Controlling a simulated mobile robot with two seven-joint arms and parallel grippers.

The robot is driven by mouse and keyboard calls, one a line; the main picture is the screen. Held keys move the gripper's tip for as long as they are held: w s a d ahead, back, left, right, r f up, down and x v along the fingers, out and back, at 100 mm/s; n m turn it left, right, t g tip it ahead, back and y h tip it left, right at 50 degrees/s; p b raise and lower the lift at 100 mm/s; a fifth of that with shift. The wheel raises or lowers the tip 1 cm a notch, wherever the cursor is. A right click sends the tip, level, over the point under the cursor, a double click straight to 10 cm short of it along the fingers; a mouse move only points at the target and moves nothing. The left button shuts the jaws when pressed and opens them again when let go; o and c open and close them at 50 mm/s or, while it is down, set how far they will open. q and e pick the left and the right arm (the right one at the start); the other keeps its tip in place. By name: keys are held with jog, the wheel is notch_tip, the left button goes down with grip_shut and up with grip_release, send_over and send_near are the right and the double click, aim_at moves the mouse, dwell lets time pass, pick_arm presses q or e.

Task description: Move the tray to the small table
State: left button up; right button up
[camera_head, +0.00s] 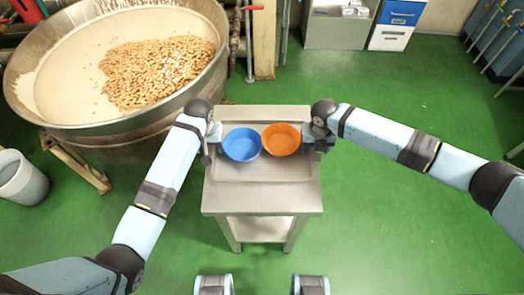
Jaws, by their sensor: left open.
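The metal tray (262,175) lies flat on a steel table (262,201) in the middle of the head view. A blue bowl (242,145) and an orange bowl (281,139) stand side by side on it. My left gripper (212,147) is open at the tray's left edge, beside the blue bowl. My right gripper (319,145) is at the tray's right edge, beside the orange bowl. Its fingers are too small and hidden to show whether they are open or shut. I cannot tell whether either gripper touches the tray.
A large kettle (60,113) with nut-like pieces (155,70) stands at the upper left. A grey bucket (22,180) is at the left edge. Cabinets (392,36) stand at the back right. Green floor (380,235) is clear at the right and front.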

jog(key=shift+r, duration=0.25)
pick_arm(q)
notch_tip(320, 180, up, 12)
pick_arm(e)
notch_tip(320, 180, up, 12)
jog(key=shift+f, duration=0.2)
dwell(0.7)
